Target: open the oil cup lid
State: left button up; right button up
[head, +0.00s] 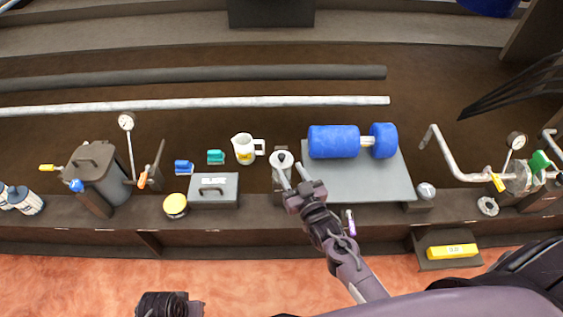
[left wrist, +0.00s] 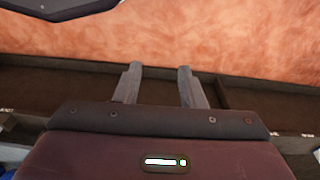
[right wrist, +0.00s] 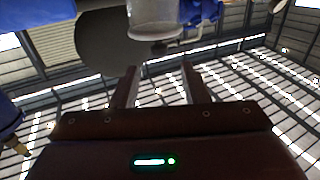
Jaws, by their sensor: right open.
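A small round pale-grey cup with a dark centre (head: 281,158), which looks like the oil cup, stands on a dark post left of the grey plate. My right gripper (head: 291,171) is open, its fingertips right at the cup's near side. In the right wrist view a clear glass cup (right wrist: 155,14) with a dark fitting below it is beyond the open fingers (right wrist: 160,68). A dark grey rounded piece (right wrist: 105,42) is left of it; I cannot tell whether it is the lid. My left gripper (left wrist: 160,70) is open and empty, low at the left in the head view (head: 170,303).
A blue motor-like cylinder (head: 333,141) lies on the grey plate (head: 350,186) to the right. A white jug (head: 243,149), a grey box (head: 213,188) and a yellow-lidded tin (head: 175,205) stand left. Long pipes (head: 200,104) lie behind. A yellow box (head: 451,251) is at front right.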

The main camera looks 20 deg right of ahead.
aim_at(283, 158)
jog(key=w, duration=0.5)
jog(key=w+b, duration=0.1)
jog(key=w, duration=0.1)
jog(key=shift+w+a, duration=0.25)
jog(key=shift+a, duration=0.15)
pick_arm(q)
jog(key=r, duration=0.4)
jog(key=shift+d, duration=0.25)
pick_arm(e)
grip_shut()
